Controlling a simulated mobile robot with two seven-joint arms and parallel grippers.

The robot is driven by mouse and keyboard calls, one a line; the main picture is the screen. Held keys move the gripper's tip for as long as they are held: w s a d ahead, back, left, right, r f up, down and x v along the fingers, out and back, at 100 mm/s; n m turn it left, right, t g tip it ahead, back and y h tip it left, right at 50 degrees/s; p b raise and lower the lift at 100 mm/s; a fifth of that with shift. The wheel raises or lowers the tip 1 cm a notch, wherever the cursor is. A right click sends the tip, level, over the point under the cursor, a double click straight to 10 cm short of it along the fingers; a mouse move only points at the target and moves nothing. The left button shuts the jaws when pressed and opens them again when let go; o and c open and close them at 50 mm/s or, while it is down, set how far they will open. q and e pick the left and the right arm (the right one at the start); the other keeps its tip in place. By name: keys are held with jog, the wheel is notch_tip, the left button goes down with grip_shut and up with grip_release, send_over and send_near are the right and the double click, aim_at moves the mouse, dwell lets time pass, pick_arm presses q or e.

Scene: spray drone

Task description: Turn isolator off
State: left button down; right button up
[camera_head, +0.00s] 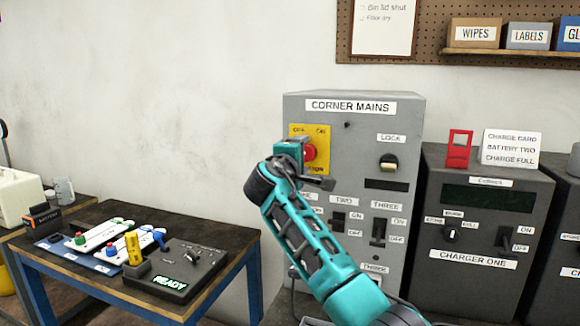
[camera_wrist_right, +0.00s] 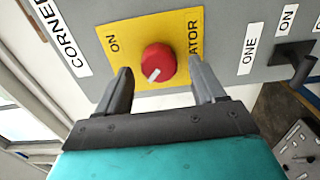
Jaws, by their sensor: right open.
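The isolator is a red rotary knob (camera_head: 310,152) on a yellow plate (camera_head: 322,136), on the front of the grey corner mains box (camera_head: 360,104). In the right wrist view the red knob (camera_wrist_right: 158,62) has a white pointer mark and sits on the yellow plate (camera_wrist_right: 185,24), with "ON" printed beside it. My right gripper (camera_wrist_right: 160,82) is open, its two fingers on either side of the knob, with gaps to it. In the head view my right gripper (camera_head: 308,165) hides part of the plate and its lettering. My left gripper is not in view.
Below the knob are switches labelled two (camera_head: 338,220) and three (camera_head: 378,232), and a lock knob (camera_head: 389,162) is to the right. Charger one (camera_head: 475,200) stands close at right. A dark table (camera_head: 100,215) with a control panel (camera_head: 185,265) is at left.

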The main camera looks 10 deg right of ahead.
jog(key=b+v, duration=0.1)
jog(key=v, duration=1)
jog(key=shift+s, duration=0.2)
jog(key=shift+a, duration=0.15)
notch_tip(320, 180, down, 17)
jog(key=g+y, duration=0.1)
jog(key=y, duration=0.3)
jog(key=s+d+f+m+g+y, duration=0.1)
jog(key=s+f+m+y, duration=0.1)
jog(key=s+f, duration=0.7)
jog(key=s+d+f+m+g+y, duration=0.1)
jog(key=s+f+y, duration=0.3)
jog(key=s+f, duration=0.5)
notch_tip(320, 180, down, 7)
jog(key=shift+s+m+g+y, duration=0.3)
jog(key=shift+s+m, duration=0.05)
jog(key=shift+m, duration=0.35)
jog(key=s+f+m, duration=0.1)
jog(key=s, duration=0.3)
jog(key=s+d+f+m+y, duration=0.1)
jog(key=s+m, duration=0.1)
jog(key=s, duration=0.2)
jog(key=s+d+f+m, duration=0.1)
jog(key=s+f, duration=0.1)
jog(key=s, duration=0.2)
jog(key=shift+s+f+g, duration=0.1)
jog(key=shift+s+g, duration=0.2)
jog(key=shift+s, duration=0.1)
